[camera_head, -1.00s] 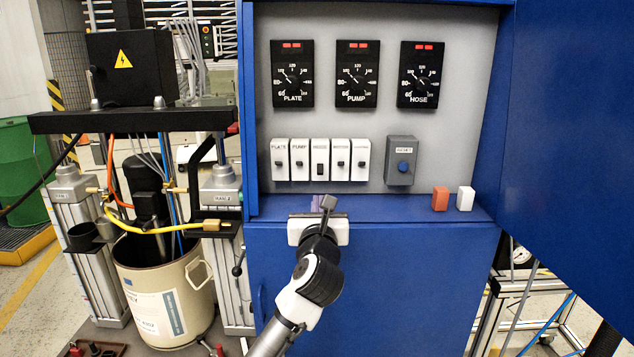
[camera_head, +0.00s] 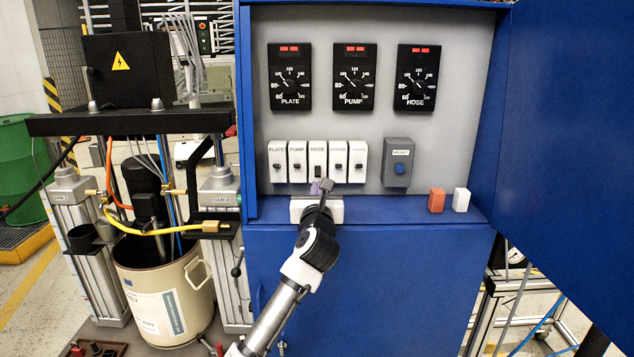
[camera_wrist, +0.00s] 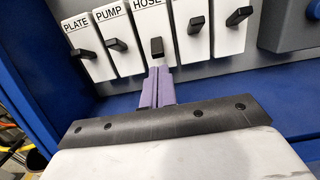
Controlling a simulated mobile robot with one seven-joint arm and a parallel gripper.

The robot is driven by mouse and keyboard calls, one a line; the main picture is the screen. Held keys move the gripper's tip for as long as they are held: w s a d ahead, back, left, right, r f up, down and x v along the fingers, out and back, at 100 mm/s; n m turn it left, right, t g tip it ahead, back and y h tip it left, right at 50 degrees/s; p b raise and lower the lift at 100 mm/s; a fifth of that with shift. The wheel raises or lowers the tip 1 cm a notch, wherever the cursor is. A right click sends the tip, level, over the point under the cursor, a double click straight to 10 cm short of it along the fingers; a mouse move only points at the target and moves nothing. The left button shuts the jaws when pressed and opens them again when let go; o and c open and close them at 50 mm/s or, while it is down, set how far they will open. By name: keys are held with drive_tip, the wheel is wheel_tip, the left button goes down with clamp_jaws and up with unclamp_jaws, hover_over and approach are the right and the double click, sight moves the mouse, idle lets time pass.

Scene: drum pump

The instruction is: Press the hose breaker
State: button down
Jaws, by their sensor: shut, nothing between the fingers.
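The hose breaker (camera_head: 317,150) is the middle white switch in the row on the grey panel, with a black toggle. In the wrist view the label HOSE shows at the top of this breaker (camera_wrist: 152,17), and its black toggle (camera_wrist: 157,47) sticks out just beyond my fingertips. My gripper (camera_head: 319,187) is in front of the lower end of the hose breaker. In the wrist view its purple fingers (camera_wrist: 158,76) are shut together with nothing between them. The fingertips lie just below the toggle; I cannot tell whether they touch it.
The plate breaker (camera_head: 277,152) and pump breaker (camera_head: 297,152) stand close on the left, two more white breakers (camera_head: 347,152) on the right. A grey reset box (camera_head: 397,150) is farther right. Orange (camera_head: 436,200) and white (camera_head: 461,199) blocks stand on the blue ledge. The open blue door (camera_head: 575,130) bounds the right.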

sight(317, 173)
drive_tip(key=shift+w+r, duration=0.1)
drive_tip(key=shift+w, duration=0.9)
drive_tip(key=shift+s+r+p, duration=0.1)
drive_tip(key=shift+r+p, duration=0.15)
drive_tip(key=shift+p, duration=0.45)
drive_tip(key=shift+s+r+g+p, duration=0.15)
drive_tip(key=shift+g+p, duration=0.65)
drive_tip(key=shift+p, duration=0.2)
drive_tip(key=shift+r+p, duration=0.25)
drive_tip(key=shift+p, duration=0.2)
drive_tip(key=shift+s+r+p, duration=0.3)
drive_tip(key=shift+r+p, duration=0.2)
drive_tip(key=shift+r, duration=0.2)
